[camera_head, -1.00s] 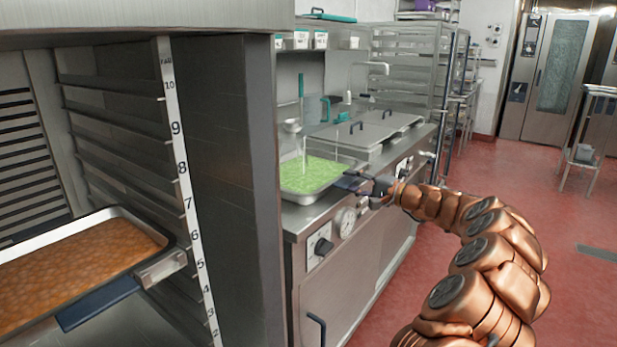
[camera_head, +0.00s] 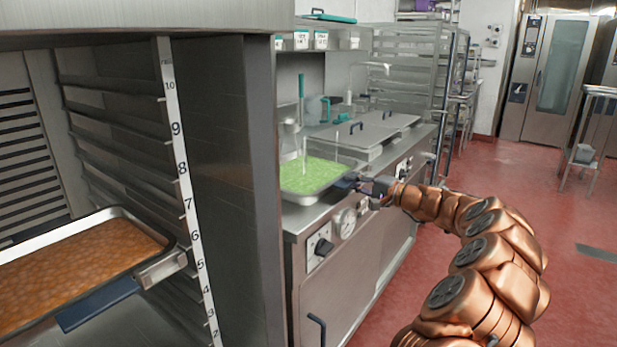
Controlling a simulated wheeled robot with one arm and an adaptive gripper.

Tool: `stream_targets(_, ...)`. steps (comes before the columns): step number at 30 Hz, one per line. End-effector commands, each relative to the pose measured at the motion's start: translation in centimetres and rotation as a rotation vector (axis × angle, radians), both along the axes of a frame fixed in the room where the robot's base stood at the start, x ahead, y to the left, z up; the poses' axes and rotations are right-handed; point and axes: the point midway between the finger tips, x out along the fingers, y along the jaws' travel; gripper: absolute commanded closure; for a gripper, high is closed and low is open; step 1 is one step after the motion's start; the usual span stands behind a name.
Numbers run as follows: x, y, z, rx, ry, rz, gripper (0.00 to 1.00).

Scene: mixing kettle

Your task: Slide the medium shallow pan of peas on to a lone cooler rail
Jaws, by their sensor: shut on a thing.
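The shallow pan of bright green peas (camera_head: 312,176) rests on the steel counter just beyond the cooler's right wall. A thin upright probe or rod stands at the peas. My gripper (camera_head: 352,182) is at the pan's right edge, shut on its rim; the fingertips are small and partly blend into the edge. The open cooler (camera_head: 225,150) fills the left side. Its rails (camera_head: 115,128) run beside a strip numbered about 2 to 10. The rails around 7 to 10 look empty.
A pan of orange-brown food (camera_head: 75,268) sits in the cooler near levels 5 to 6, its front end sticking out. The cooler's dark side wall stands between the rails and the peas. A lidded counter (camera_head: 375,130) lies behind. The red floor at right is open.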

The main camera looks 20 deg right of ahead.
Motion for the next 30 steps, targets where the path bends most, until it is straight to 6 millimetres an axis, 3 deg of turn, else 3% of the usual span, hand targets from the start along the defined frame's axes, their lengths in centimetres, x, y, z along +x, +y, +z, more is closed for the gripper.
stream_targets(10,0.0,0.0,0.4,0.002,-0.003,-0.001,1.00)
stream_targets(20,0.0,0.0,2.1,0.001,-0.004,0.000,1.00)
stream_targets(30,0.0,0.0,2.2,0.002,-0.003,0.000,1.00)
